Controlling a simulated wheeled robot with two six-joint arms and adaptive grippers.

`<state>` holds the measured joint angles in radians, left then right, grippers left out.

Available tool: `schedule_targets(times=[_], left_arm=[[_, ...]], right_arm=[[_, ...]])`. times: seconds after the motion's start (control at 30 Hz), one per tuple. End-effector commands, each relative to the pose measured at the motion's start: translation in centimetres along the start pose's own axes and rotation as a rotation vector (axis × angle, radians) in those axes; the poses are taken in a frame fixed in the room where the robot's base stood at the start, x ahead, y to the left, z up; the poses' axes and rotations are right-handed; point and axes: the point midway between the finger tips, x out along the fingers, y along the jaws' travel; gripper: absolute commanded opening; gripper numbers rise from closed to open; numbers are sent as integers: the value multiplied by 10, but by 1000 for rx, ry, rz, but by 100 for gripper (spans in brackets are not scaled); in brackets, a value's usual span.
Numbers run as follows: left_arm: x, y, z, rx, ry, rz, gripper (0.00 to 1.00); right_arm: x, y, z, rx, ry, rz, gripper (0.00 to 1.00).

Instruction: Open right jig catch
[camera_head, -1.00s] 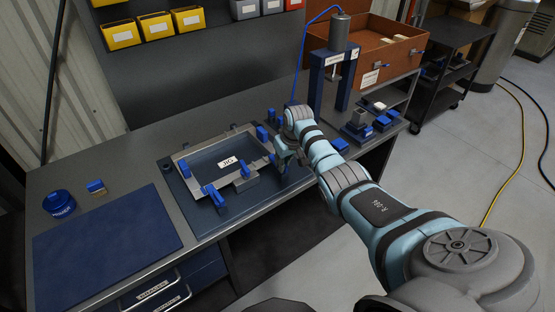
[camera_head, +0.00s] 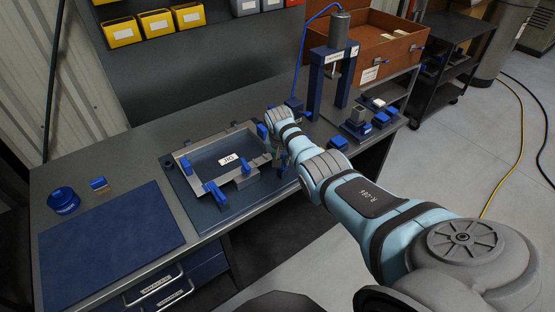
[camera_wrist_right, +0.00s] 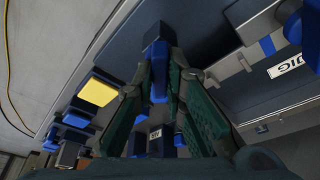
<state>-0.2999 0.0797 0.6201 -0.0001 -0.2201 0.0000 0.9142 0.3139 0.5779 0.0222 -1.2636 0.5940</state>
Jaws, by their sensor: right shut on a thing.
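The jig is a grey rectangular frame (camera_head: 188,155) on a dark blue plate, with a white "JIG" label (camera_head: 228,160) inside. Blue catch handles stand around it, one at the front (camera_head: 214,194) and one at the back right (camera_head: 262,131). My right gripper (camera_head: 280,160) is at the jig's right side, its fingers partly hidden by my wrist. In the right wrist view, a blue catch handle (camera_wrist_right: 157,62) stands between the two dark green fingers of my right gripper (camera_wrist_right: 158,72), which are shut on it. My left gripper is not in view.
A press (camera_head: 337,60) with a blue frame stands behind the jig, with small blue and grey parts near it. A dark blue mat (camera_head: 110,232) lies clear at the left of the bench. A blue round container (camera_head: 63,200) stands behind the mat.

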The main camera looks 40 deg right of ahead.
Motion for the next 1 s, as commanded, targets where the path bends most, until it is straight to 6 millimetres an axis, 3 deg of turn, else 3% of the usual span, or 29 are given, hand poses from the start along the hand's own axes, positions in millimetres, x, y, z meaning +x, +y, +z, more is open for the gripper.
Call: schedule_targets(times=[0.2, 0.63, 1.0], left_arm=[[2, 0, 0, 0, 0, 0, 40], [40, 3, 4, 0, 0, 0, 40], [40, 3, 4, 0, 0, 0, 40]], right_arm=[[1, -1, 1, 21, -4, 6, 0], [4, -3, 1, 353, -3, 109, 0], [0, -2, 1, 380, -4, 119, 0]])
